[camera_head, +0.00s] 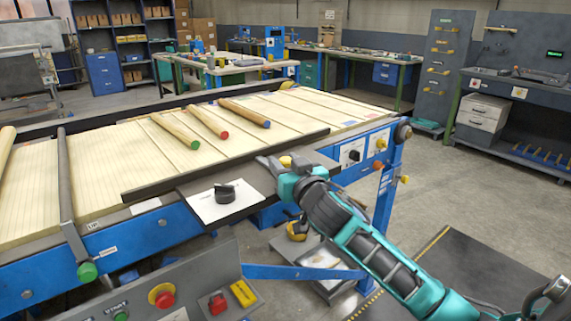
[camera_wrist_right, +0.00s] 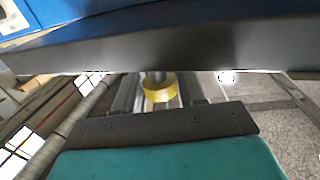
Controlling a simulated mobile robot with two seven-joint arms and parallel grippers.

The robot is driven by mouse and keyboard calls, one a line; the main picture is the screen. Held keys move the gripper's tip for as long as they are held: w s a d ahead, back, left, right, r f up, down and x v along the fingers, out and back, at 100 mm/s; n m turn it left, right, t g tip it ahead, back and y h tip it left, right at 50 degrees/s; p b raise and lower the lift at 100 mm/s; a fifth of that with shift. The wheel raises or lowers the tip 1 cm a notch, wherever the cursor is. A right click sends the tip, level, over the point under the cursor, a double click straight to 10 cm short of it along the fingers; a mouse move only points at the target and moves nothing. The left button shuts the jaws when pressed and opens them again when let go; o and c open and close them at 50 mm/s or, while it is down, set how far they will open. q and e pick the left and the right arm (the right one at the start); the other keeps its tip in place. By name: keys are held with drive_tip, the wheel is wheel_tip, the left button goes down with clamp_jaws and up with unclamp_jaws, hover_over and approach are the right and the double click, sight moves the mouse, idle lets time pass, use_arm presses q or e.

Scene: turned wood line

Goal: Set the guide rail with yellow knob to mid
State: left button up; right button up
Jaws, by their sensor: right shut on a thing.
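The guide rail (camera_head: 228,165) is a long dark bar running along the near side of the pale slatted conveyor. Its yellow knob (camera_head: 286,161) shows at my right gripper (camera_head: 270,163), close to the conveyor's near edge. In the right wrist view the yellow knob (camera_wrist_right: 158,91) sits on a dark stem between the fingers of my right gripper (camera_wrist_right: 160,100), which is shut on it. The gripper hides part of the knob in the head view. No position marks for the rail can be read. My left gripper is not in view.
Turned wood pieces with green (camera_head: 176,132), red (camera_head: 210,122) and blue (camera_head: 245,113) ends lie on the conveyor. A green-knobbed bar (camera_head: 68,190) crosses the belt. A control panel (camera_head: 190,285) stands in front.

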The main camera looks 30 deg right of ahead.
clamp_jaws()
drive_tip(key=shift+w, duration=0.25)
drive_tip(key=w, duration=0.5)
drive_tip(key=shift+w+a, duration=0.25)
drive_tip(key=shift+w, duration=0.05)
drive_tip(key=o, duration=1.1)
unclamp_jaws()
drive_tip(key=shift+c, duration=0.2)
drive_tip(key=shift+s, duration=0.15)
drive_tip(key=s+a, duration=0.2)
drive_tip(key=s, duration=1)
drive_tip(key=shift+s+a, duration=0.15)
drive_tip(key=shift+s, duration=0.1)
